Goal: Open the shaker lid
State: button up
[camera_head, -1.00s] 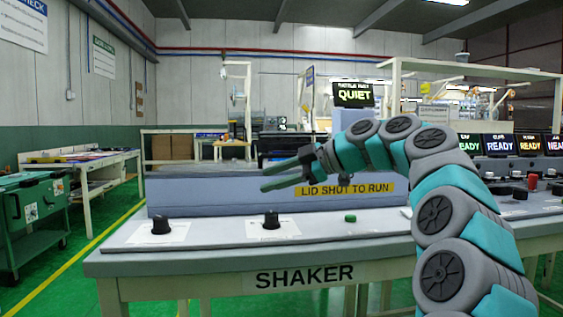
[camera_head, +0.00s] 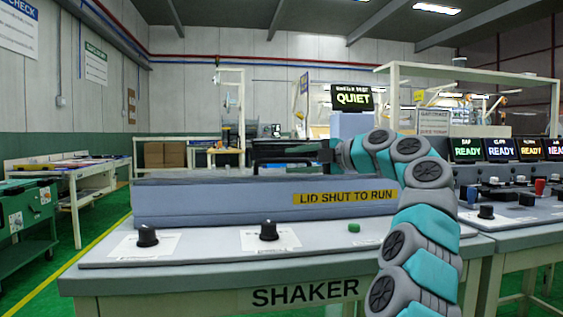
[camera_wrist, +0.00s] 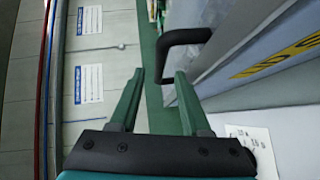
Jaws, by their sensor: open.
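The shaker (camera_head: 265,200) is a long blue-grey box on a bench, with a yellow "LID SHUT TO RUN" label (camera_head: 345,197) on its front. Its lid (camera_head: 200,178) appears to lie flat and shut along the top. A dark lid handle (camera_head: 283,143) stands up at the back of the box; in the wrist view the black bent handle (camera_wrist: 185,37) shows just past my fingertips. My gripper (camera_wrist: 156,78) is open and empty, with the handle's near end in line with the gap between its fingers. In the head view my gripper (camera_head: 318,155) is level with the handle and partly overlaps it.
Two black knobs (camera_head: 147,236) (camera_head: 269,230) and a green button (camera_head: 354,228) sit on the bench front. A screen reading "QUIET" (camera_head: 352,98) stands behind the box. More stations with "READY" screens (camera_head: 501,149) are at right.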

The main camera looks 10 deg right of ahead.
aim_at(285, 162)
jog(key=x, duration=0.4)
jog(key=shift+w+a+p, duration=0.15)
jog(key=shift+a+p, duration=0.05)
jog(key=shift+p, duration=0.15)
grip_shut()
jog(key=shift+f, duration=0.1)
dwell(1.0)
